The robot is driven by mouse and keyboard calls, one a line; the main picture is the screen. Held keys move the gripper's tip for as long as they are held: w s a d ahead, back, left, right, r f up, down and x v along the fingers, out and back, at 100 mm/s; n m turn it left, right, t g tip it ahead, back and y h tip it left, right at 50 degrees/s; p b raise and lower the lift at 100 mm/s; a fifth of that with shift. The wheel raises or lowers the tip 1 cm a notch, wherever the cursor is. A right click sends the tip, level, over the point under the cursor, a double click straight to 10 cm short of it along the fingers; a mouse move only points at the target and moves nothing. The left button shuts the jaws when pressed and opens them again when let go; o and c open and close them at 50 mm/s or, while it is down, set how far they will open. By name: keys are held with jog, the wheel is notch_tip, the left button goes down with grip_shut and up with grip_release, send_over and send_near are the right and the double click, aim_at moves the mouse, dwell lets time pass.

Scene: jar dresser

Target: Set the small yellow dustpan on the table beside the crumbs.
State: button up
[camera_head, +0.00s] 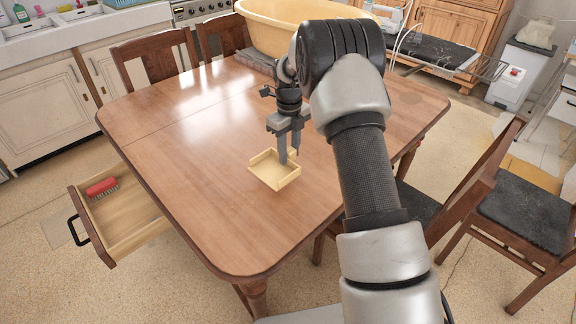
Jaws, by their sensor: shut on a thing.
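The small yellow dustpan (272,172) is a shallow open tray with low walls. It is at the middle of the wooden table (190,170), low over or touching the top; I cannot tell which. My gripper (289,157) points down and is shut on the dustpan's wall at its upper right side. The dustpan looks about level. I cannot make out any crumbs on the table; they may be too small or hidden behind my arm.
An open drawer (125,215) at the table's left holds a red brush (102,187). A large yellow tub (270,30) stands at the table's far edge. Dark wooden chairs stand at the far left (155,55) and right (535,205). The table's left half is clear.

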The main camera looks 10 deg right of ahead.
aim_at(289, 162)
jog(key=shift+f+b, duration=0.35)
jog(key=shift+f, duration=1.85)
jog(key=shift+f, duration=0.1)
jog(key=o, duration=1.1)
